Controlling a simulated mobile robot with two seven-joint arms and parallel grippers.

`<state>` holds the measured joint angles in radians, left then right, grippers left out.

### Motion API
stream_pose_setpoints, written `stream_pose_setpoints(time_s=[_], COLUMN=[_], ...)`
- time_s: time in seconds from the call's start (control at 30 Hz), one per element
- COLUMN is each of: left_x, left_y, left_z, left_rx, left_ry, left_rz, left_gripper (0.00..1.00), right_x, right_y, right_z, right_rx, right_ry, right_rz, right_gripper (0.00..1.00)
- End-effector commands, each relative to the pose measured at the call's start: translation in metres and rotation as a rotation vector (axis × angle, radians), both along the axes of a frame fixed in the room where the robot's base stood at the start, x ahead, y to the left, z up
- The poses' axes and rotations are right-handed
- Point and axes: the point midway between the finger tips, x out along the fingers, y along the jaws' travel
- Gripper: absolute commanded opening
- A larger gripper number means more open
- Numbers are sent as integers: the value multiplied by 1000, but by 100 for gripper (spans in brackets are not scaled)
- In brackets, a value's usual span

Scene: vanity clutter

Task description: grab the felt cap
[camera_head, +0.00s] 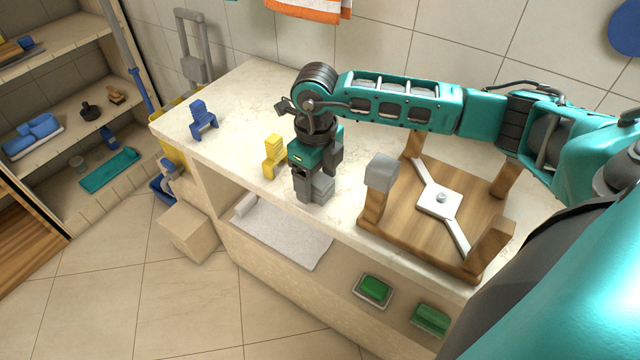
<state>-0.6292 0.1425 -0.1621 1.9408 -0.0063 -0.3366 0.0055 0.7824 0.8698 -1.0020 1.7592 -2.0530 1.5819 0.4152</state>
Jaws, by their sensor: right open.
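A similar grey cap (381,172) covers the top of one leg of the upturned wooden stool (405,215), just right of the gripper. The stool's other visible legs are bare wood. My left gripper is not in view.
A yellow object (273,156) stands close left of the gripper, and a blue one (203,120) farther left on the pale counter (245,100). A grey towel (285,232) and green soap (374,288) are below the counter. The left counter area is mostly clear.

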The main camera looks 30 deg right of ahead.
Motion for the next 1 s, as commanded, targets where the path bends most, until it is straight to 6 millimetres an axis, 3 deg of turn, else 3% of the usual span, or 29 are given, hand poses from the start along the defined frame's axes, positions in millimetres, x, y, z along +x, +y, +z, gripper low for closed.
stream_pose_setpoints(time_s=[0.27, 0.83, 1.0], left_x=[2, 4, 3], left_y=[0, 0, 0], left_z=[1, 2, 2], left_rx=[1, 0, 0], left_ry=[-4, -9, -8], left_rz=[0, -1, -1], left_gripper=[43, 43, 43], right_x=[0, 0, 0], right_y=[0, 0, 0], right_z=[-6, -5, -5], right_rx=[1, 0, 0], right_ry=[-1, -1, -1], right_rz=[2, 1, 1], right_gripper=[74, 22, 20])
